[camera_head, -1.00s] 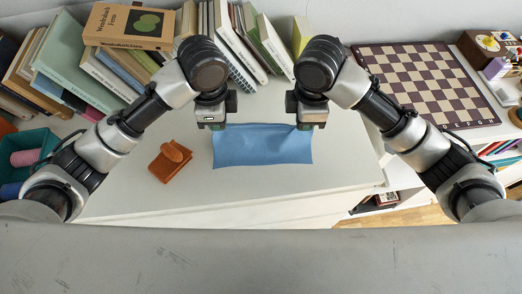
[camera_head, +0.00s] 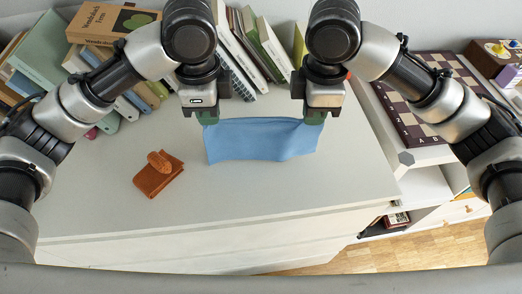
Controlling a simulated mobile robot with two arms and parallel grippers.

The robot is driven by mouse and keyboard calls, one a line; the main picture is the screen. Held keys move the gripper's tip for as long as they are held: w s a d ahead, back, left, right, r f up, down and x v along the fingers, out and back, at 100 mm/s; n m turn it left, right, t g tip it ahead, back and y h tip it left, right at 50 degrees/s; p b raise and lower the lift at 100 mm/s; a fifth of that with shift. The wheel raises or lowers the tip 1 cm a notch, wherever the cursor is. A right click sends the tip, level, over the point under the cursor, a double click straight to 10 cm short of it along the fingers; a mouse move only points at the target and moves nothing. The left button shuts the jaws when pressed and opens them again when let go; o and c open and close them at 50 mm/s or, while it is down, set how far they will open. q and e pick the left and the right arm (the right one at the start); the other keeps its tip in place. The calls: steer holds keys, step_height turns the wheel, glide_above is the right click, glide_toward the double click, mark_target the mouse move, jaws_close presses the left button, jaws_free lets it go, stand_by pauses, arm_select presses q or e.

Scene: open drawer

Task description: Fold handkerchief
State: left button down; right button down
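The blue handkerchief (camera_head: 262,140) is a wide rectangle near the middle of the white top, in the head view. Its far edge is raised between my two grippers and its near part hangs down or rests on the surface; I cannot tell exactly which. My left gripper (camera_head: 208,118) is at its far left corner and appears closed on the cloth. My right gripper (camera_head: 314,117) is at its far right corner and also appears closed on the cloth. The fingertips are small and partly hidden by the gripper bodies.
A brown leather wallet (camera_head: 158,174) lies left of the cloth on the white top (camera_head: 270,192). Books (camera_head: 262,45) stand at the back, and a chessboard (camera_head: 408,118) is at the right. The top is clear in front of the cloth, up to its near edge.

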steer(key=shift+r+p, duration=1.65)
steer(key=shift+r, duration=0.45)
